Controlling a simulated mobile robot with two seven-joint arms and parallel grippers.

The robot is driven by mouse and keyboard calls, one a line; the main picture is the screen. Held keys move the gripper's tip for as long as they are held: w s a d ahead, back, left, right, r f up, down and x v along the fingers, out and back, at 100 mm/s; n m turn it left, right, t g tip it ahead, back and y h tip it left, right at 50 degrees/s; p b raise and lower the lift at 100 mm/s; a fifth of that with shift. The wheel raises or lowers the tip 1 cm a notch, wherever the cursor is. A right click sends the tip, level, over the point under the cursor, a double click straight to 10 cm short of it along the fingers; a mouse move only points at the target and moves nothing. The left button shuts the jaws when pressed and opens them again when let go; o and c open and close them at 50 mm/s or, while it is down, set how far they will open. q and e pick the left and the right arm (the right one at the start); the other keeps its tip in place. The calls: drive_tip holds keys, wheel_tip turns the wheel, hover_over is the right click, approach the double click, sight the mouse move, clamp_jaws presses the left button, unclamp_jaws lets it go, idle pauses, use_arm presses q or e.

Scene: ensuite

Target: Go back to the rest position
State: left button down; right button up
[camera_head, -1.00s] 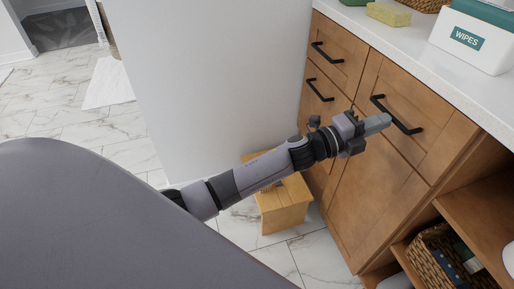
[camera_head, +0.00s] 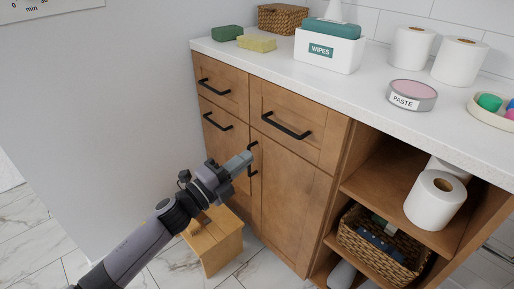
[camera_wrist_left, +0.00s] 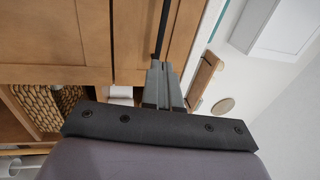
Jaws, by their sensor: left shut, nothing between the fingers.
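My left gripper (camera_head: 241,162) is shut and empty in the head view. Its tip is in front of the wooden cabinet (camera_head: 294,185), by the black handles of the lower doors. In the left wrist view its closed fingers (camera_wrist_left: 163,85) point towards the cabinet front and a black handle (camera_wrist_left: 162,28). I cannot tell from these views whether the fingertips touch the handle. The cabinet's drawers and doors look closed. My right gripper is in neither view.
A wooden stool (camera_head: 214,244) stands on the floor below my left arm. The counter (camera_head: 365,90) holds a wipes box (camera_head: 329,48), a paste tin (camera_head: 412,95) and toilet rolls (camera_head: 412,48). Open shelves at the right hold a wicker basket (camera_head: 385,247) and another roll (camera_head: 435,200). A wall is at the left.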

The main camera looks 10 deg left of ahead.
use_arm(q)
drive_tip(key=s+a+f+n+g+y, duration=0.3)
drive_tip(key=s+f+n+y, duration=0.2)
drive_tip(key=s+f+n, duration=0.65)
drive_tip(key=s+a+f+n+g+y, duration=0.2)
drive_tip(key=s+a+f+n+y, duration=0.25)
drive_tip(key=s+f+n, duration=0.6)
drive_tip(key=s+r+p, duration=0.2)
drive_tip(key=r+p, duration=0.7)
drive_tip(key=s+r+n+p, duration=0.1)
drive_tip(key=s+r+p, duration=0.1)
drive_tip(key=r+p, duration=0.7)
drive_tip(key=shift+s+a+g+y+p, duration=0.35)
drive_tip(key=shift+a+p, duration=0.1)
drive_tip(key=shift+p, duration=0.25)
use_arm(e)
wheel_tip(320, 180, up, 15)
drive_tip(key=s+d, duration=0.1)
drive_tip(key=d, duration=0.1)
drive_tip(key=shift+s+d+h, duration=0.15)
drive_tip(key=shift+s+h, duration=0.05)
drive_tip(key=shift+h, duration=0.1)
use_arm(q)
drive_tip(key=shift+r, duration=0.1)
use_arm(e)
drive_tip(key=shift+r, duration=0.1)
